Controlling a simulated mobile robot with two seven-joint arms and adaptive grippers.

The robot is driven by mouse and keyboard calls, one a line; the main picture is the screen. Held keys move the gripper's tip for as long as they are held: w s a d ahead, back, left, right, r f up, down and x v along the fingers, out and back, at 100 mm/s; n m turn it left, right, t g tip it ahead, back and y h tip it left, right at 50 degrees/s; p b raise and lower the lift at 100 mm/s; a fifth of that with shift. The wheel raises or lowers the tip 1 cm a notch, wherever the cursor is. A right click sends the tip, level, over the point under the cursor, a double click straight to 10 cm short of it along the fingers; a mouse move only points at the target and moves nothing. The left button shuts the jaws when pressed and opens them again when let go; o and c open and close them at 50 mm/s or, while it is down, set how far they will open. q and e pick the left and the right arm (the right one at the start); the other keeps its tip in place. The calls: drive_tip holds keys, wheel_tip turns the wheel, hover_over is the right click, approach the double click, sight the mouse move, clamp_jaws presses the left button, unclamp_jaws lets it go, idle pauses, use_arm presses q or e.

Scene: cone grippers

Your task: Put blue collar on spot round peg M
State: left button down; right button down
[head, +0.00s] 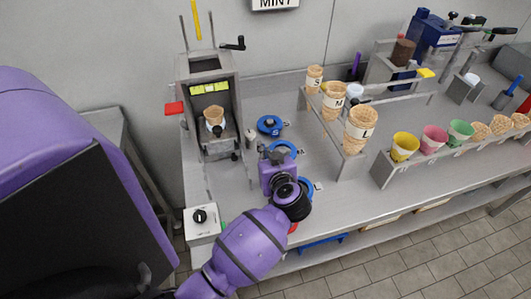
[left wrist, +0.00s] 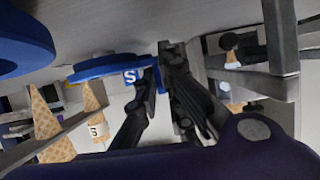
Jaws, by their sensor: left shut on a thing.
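My left gripper (head: 272,156) points away over the counter, its dark fingers beside a blue collar (head: 285,147). In the left wrist view the two fingers (left wrist: 166,58) are close together, at the edge of a blue collar (left wrist: 105,66) by a white-on-blue S label (left wrist: 131,76). They appear shut on that collar; the exact contact is hard to see. A farther blue collar (head: 269,125) has a dark middle. A nearer blue collar (head: 306,188) is partly hidden by my wrist. The round peg M cannot be told apart. My right gripper is not in view.
A grey press frame (head: 207,110) with a cone stands to the left, a small cylinder (head: 250,138) beside it. A rack (head: 346,140) of S, M and L cones stands to the right. A control box (head: 201,222) is at the front left.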

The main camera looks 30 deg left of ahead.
use_arm(q)
drive_tip(key=shift+f, duration=0.35)
drive_tip(key=c, duration=1.9)
unclamp_jaws()
drive_tip(key=shift+s+f, duration=0.1)
drive_tip(key=shift+o, duration=0.2)
drive_tip(key=shift+r, duration=0.5)
drive_tip(key=v, duration=1.2)
drive_tip(key=shift+r, duration=0.25)
